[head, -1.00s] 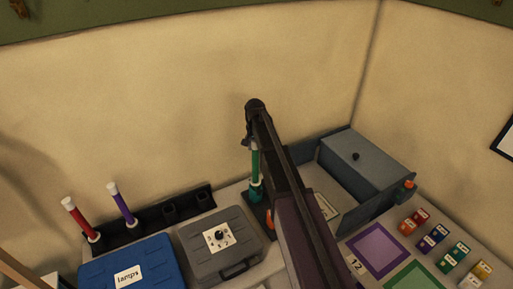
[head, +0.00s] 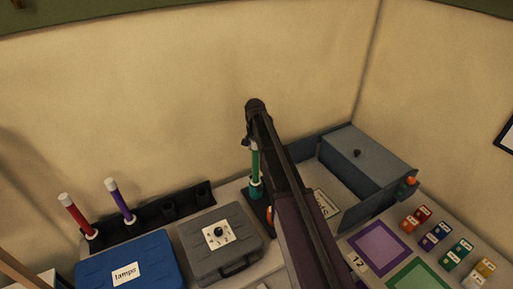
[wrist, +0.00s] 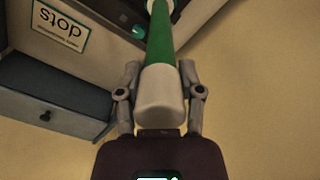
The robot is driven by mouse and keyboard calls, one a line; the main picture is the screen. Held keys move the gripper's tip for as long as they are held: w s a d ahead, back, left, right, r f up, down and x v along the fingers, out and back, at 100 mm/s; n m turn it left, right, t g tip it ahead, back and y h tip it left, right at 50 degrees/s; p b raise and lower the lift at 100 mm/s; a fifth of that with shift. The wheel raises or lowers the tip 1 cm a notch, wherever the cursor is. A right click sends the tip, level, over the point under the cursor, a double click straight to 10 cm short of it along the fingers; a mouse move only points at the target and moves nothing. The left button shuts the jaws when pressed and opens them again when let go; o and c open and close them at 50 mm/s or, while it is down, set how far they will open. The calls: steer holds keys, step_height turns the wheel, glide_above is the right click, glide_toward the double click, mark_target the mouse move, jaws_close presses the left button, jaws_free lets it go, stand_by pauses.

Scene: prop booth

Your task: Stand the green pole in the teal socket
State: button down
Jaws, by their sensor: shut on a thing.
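The green pole (head: 255,165) stands about upright, with its lower end at the teal socket (head: 256,190). The socket sits on a dark base behind the grey case. My gripper (head: 250,140) is at the pole's top, partly hidden by my arm. In the wrist view my gripper (wrist: 161,80) is shut on the green pole (wrist: 170,45) near its white end cap. I cannot tell whether the pole is fully seated.
A black rack (head: 150,217) at the left holds a red pole (head: 76,215) and a purple pole (head: 121,201). A blue case (head: 95,270) and a grey case (head: 240,255) lie in front. A grey-blue box (head: 365,165) stands right, with several small coloured blocks (head: 437,232) nearby.

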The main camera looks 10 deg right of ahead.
steer(key=shift+c, duration=0.8)
jaws_free()
steer(key=shift+s+r, duration=0.1)
